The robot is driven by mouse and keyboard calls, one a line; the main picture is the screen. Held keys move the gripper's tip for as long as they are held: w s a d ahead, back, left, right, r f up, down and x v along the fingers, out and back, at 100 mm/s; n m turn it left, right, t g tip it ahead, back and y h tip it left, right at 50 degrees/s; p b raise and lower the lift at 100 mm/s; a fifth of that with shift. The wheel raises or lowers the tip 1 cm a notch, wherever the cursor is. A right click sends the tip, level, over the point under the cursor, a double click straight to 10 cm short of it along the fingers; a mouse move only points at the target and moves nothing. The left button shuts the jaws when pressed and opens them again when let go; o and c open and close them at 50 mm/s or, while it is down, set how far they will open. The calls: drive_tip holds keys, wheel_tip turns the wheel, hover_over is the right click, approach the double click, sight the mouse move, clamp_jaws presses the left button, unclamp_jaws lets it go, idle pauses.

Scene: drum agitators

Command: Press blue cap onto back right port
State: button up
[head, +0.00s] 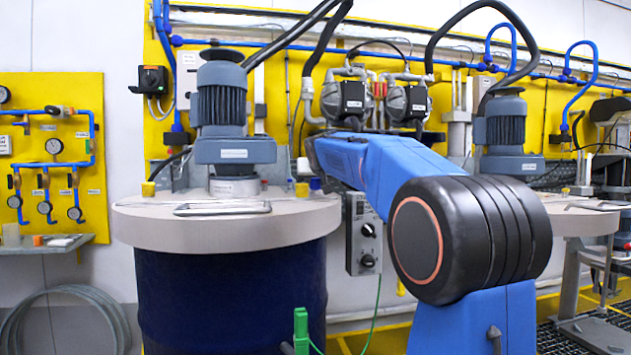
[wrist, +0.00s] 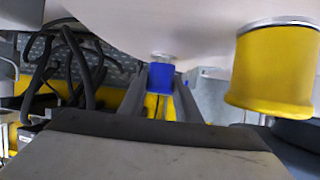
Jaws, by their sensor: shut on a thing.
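The blue cap (wrist: 161,78) sits between the two fingers of my gripper (wrist: 160,84) in the wrist view. My gripper is shut on it. A small pale metallic port (wrist: 161,57) shows directly at the cap's far end, against the pale drum lid (wrist: 130,20). The cap and port look lined up, but I cannot tell whether they touch or how far the cap is on. In the head view, a small blue spot, likely the cap (head: 315,184), shows near the right back of the drum lid (head: 230,228), beside my arm. My arm hides most of the gripper there.
A yellow cap (wrist: 272,70) is close on the right in the wrist view. Another yellow cap (head: 148,189) is at the lid's left edge. The agitator motor (head: 222,105) stands on the lid, with a metal handle (head: 222,208) in front. Dark hoses (wrist: 82,65) hang at left.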

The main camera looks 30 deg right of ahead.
drive_tip(key=shift+f, duration=0.7)
idle(1.0)
drive_tip(key=o, duration=1.1)
drive_tip(key=shift+r, duration=0.1)
drive_tip(key=shift+r, duration=2.05)
